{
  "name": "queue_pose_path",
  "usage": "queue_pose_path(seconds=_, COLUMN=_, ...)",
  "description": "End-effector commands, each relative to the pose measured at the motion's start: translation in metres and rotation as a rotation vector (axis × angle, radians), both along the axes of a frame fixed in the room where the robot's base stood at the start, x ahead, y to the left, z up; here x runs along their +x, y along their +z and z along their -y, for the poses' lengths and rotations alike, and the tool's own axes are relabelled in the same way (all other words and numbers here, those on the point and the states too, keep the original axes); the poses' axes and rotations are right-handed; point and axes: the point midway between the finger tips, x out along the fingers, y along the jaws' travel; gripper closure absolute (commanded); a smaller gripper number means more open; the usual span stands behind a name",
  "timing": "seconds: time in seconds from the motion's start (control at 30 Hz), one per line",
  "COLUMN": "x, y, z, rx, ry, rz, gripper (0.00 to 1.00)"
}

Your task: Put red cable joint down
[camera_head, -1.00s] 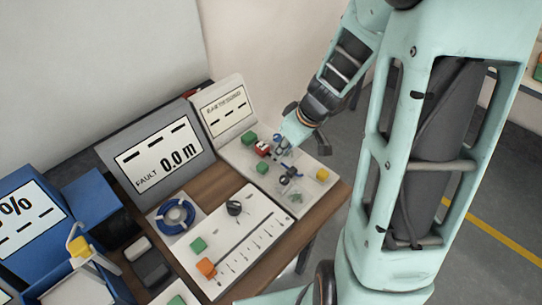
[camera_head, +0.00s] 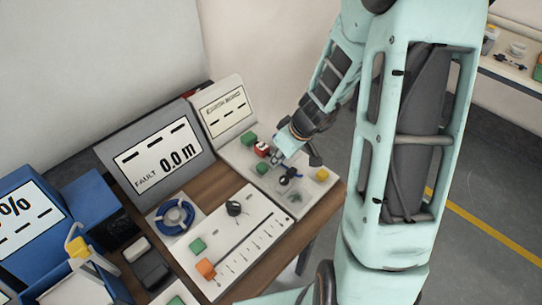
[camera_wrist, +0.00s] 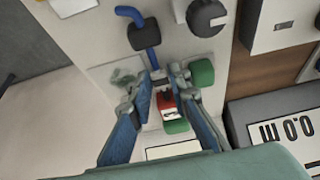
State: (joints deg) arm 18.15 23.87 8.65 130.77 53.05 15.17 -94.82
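The red cable joint (camera_head: 262,149), small with a pale part, is on the white board (camera_head: 232,157) between two green blocks. In the wrist view the red joint (camera_wrist: 167,103) shows between the blue fingers, close to a green block (camera_wrist: 176,126). My gripper (camera_head: 276,158) is low over the board, just right of the joint in the head view. In the wrist view my gripper's tips (camera_wrist: 166,75) stand apart with pale board visible between them. I see no clear grip on the joint. Any contact with it is hard to tell.
A blue part with a dark block (camera_wrist: 144,33) lies beyond the fingertips. A yellow block (camera_head: 321,174) is at the board's right. A display (camera_head: 223,108) stands behind, with a fault meter (camera_head: 160,157) to its left. A slider panel (camera_head: 240,240) is in front.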

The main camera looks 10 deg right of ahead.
Motion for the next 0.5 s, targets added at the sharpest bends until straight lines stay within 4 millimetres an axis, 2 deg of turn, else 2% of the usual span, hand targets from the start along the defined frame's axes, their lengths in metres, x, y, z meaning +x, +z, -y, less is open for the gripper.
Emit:
queue_pose_path(seconds=0.27, x=0.0000, y=-0.0020, z=0.0001, rx=-0.001, ry=0.002, rz=0.000, gripper=0.83)
queue_pose_path(seconds=0.43, x=-0.0002, y=-0.0012, z=0.0000, rx=0.000, ry=0.001, rz=0.000, gripper=0.99)
queue_pose_path(seconds=0.5, x=-0.0002, y=-0.0012, z=0.0000, rx=0.000, ry=0.001, rz=0.000, gripper=1.00)
